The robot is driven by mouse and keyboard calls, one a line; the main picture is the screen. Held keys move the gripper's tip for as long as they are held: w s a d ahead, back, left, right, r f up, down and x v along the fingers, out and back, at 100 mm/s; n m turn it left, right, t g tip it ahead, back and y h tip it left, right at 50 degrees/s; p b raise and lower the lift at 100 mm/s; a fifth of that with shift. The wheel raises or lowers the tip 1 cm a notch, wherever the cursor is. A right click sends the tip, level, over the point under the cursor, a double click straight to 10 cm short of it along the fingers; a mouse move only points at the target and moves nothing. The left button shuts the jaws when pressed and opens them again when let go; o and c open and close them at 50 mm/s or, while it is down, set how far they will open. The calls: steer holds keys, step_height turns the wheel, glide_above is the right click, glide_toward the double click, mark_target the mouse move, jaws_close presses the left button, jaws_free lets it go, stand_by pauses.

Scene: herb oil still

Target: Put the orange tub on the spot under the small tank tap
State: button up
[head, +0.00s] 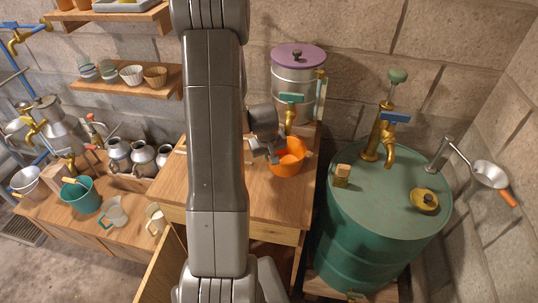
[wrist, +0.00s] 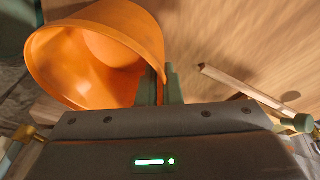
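The orange tub (head: 287,162) is at the wooden cabinet top, in front of the small tank (head: 298,90) with the purple lid. The small tank's brass tap (head: 290,117) with its teal handle is just above and behind the tub's opening. My gripper (head: 274,157) is at the tub's left side. In the wrist view the tub (wrist: 105,50) fills the upper left, and its wall runs between my two close-set fingers (wrist: 160,85). I cannot tell whether the tub's base touches the top. The spot under the tap is hidden.
A pencil (wrist: 250,88) lies on the wood beside my fingers. A green drum (head: 385,215) with a brass tap (head: 388,150) stands to the right. A lower bench on the left holds a teal bucket (head: 81,195) and metal jugs. The cabinet top's front (head: 275,205) is clear.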

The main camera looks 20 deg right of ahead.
steer(key=o, duration=0.4)
steer(key=shift+c, duration=0.2)
steer(key=shift+r, duration=0.1)
steer(key=shift+r+p, duration=0.25)
steer(key=shift+p, duration=0.1)
steer(key=v, duration=1.1)
steer(key=shift+r+b, duration=0.3)
steer(key=shift+b, duration=0.15)
steer(key=shift+s+a, duration=0.1)
steer(key=shift+s, duration=0.05)
